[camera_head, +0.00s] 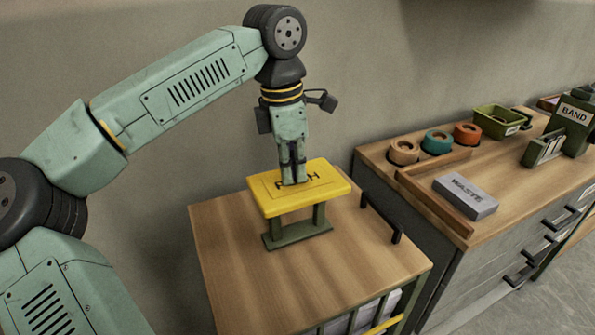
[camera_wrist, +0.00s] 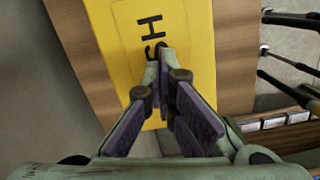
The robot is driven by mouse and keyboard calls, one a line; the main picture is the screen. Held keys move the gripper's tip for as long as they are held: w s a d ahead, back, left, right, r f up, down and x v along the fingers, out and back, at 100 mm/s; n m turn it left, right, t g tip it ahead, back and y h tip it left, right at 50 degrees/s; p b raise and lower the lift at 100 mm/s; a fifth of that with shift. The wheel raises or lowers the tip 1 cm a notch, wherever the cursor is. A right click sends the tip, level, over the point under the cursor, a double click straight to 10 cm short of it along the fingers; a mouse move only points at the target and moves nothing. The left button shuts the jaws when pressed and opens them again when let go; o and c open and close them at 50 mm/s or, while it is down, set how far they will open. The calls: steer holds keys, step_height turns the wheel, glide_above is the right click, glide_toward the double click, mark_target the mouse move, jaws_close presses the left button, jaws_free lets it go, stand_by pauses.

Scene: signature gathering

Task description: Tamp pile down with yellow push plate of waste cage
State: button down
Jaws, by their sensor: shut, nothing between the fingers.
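The yellow push plate (camera_head: 325,190), with dark lettering, stands on green posts above the wooden top of the waste cage (camera_head: 240,270). The plate fills the upper middle of the wrist view (camera_wrist: 195,60). My gripper (camera_head: 295,182) points straight down over the middle of the plate, its fingers shut and empty. In the wrist view the fingertips (camera_wrist: 164,55) meet over the lettering and look to be at or very near the plate surface; I cannot tell whether they touch. White paper (camera_head: 365,315) shows behind the cage's bars. The rest of the pile is hidden.
A black handle (camera_head: 381,217) rises from the cage top right of the plate. A wooden counter (camera_head: 380,165) at the right holds tape rolls (camera_head: 437,142), a grey WASTE block (camera_head: 465,196), a green tray (camera_head: 497,121) and a green BAND device (camera_head: 570,125). A wall stands behind.

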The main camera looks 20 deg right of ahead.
step_height(320, 180, down, 10)
steer(key=b, duration=0.6)
steer(key=shift+f, duration=0.1)
steer(key=shift+a+r, duration=0.25)
steer(key=a, duration=0.2)
steer(key=shift+w+a+r+p, duration=0.3)
steer(key=shift+r, duration=0.1)
steer(key=shift+d, duration=0.1)
